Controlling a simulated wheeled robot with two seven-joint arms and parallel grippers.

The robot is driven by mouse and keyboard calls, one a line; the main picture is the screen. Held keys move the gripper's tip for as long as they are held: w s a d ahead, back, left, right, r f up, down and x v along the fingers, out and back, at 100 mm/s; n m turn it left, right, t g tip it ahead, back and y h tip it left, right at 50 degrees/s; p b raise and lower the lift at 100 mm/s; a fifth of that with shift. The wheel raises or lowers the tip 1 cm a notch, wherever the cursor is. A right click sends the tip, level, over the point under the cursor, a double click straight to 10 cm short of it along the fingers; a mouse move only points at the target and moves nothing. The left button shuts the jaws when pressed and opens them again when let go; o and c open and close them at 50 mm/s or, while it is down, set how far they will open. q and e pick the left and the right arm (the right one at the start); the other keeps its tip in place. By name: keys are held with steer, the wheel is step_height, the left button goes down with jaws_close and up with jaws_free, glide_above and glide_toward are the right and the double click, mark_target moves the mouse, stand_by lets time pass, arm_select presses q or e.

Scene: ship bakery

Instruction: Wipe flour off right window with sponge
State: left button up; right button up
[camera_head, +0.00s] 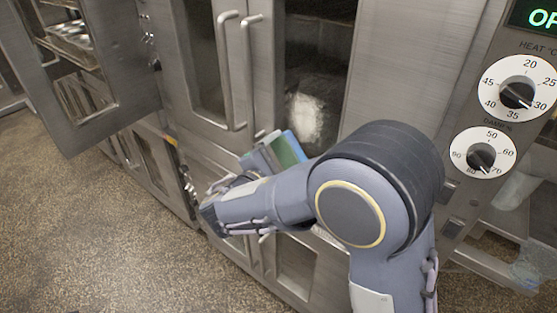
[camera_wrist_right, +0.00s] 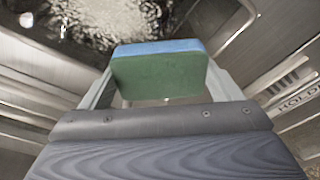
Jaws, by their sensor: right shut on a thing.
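The sponge (camera_head: 284,150), blue with a green face, is held in my right gripper (camera_head: 262,158). In the right wrist view the sponge (camera_wrist_right: 160,74) sits between the two fingers of the gripper (camera_wrist_right: 160,88). The right window (camera_head: 312,88) is the dark glass of the right steel door, with a white flour patch (camera_head: 306,117) on its lower part. The sponge is below and left of the patch in the head view and looks apart from the glass. The flour also shows in the right wrist view (camera_wrist_right: 112,18). My left gripper is not in view.
Two vertical door handles (camera_head: 237,72) stand between the left and right doors. An open door (camera_head: 98,95) hangs at the left, by racks with trays. A control panel with two white dials (camera_head: 516,95) is at the right. The speckled floor (camera_head: 100,235) is clear.

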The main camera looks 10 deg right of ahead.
steer(key=shift+x, duration=1)
stand_by(0.6)
steer(key=shift+s+r, duration=0.1)
steer(key=shift+r, duration=0.05)
